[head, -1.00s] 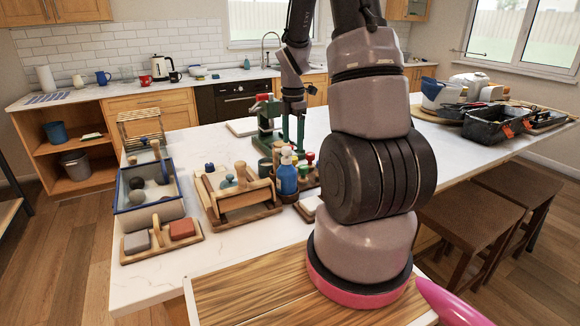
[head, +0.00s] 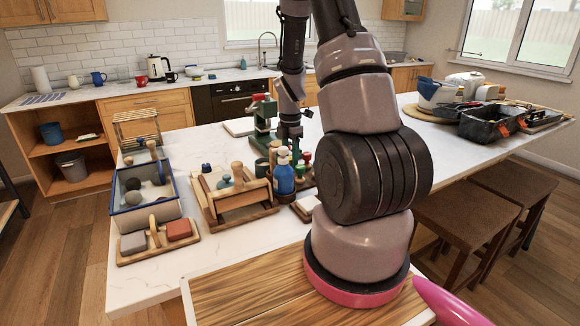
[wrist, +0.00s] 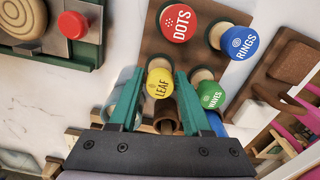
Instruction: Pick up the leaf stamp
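The leaf stamp has a round yellow cap marked LEAF (wrist: 160,83). It stands in a brown wooden stand (wrist: 157,45) with a red DOTS stamp (wrist: 179,23), a blue RINGS stamp (wrist: 237,40) and a green WAVES stamp (wrist: 211,95). My gripper (wrist: 159,74) is open, with one green finger on each side of the yellow cap in the wrist view. I cannot tell whether the fingers touch it. In the head view my gripper hangs beside the stamps, its fingers mostly hidden, and I cannot make out the leaf stamp there.
A blue bottle (head: 284,180) stands in front of the stamps. A green press with a red knob (head: 262,112) is just behind. A wooden tool rack (head: 240,216) and a blue-rimmed basin (head: 145,214) stand to the left.

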